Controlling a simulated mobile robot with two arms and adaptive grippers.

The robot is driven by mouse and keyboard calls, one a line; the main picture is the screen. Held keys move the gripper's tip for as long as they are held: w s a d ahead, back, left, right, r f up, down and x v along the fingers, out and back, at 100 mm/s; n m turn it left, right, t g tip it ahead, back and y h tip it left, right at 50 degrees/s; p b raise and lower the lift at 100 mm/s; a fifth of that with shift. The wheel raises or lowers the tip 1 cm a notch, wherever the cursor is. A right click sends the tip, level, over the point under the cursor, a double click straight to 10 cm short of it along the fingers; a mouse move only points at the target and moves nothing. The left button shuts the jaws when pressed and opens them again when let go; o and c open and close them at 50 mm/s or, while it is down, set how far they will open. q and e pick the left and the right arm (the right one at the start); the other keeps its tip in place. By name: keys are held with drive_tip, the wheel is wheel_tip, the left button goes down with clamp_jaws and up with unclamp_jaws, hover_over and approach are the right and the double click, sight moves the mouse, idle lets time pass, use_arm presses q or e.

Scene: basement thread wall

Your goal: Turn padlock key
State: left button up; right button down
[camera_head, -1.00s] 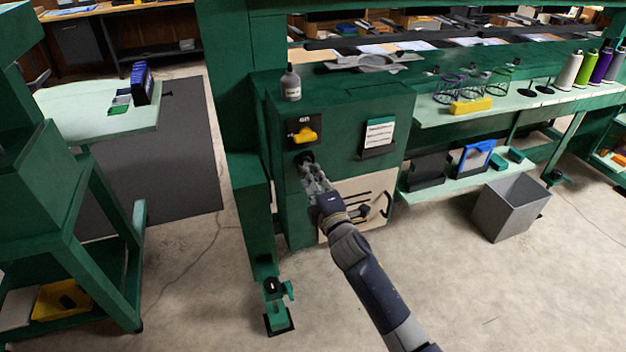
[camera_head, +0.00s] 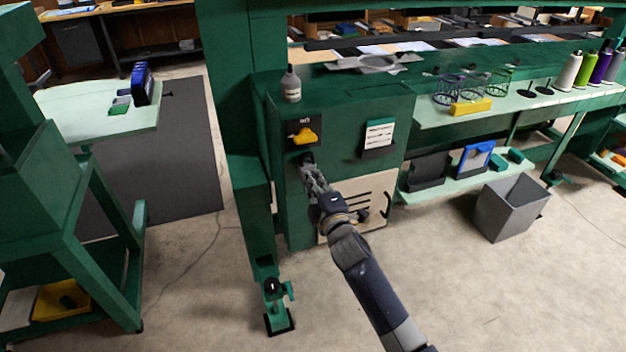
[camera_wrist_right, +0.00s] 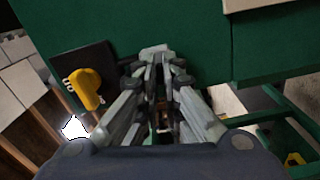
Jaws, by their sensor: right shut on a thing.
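My right gripper (camera_head: 309,168) is at the front of the green cabinet (camera_head: 350,105), just below the yellow rotary switch (camera_head: 305,137). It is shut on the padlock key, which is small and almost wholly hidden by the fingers. A dark fitting (camera_head: 304,158) shows at the fingertips, but I cannot make out the padlock's shape or how far the key is turned. In the right wrist view the fingertips (camera_wrist_right: 156,56) are together against the green panel, and the yellow switch (camera_wrist_right: 86,90) lies to their left. My left gripper is not in view.
A bottle (camera_head: 291,84) stands on the cabinet top. A label card (camera_head: 379,135) is on the cabinet front, and a beige vented panel (camera_head: 362,200) is below the gripper. A green post (camera_head: 245,150) stands close on the left. A grey bin (camera_head: 511,207) is on the floor at right.

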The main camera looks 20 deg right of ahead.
drive_tip(key=shift+m+p, duration=2.05)
drive_tip(key=shift+m, duration=5.35)
drive_tip(key=shift+f, duration=0.1)
drive_tip(key=c, duration=1.8)
unclamp_jaws()
drive_tip(key=shift+o, duration=0.2)
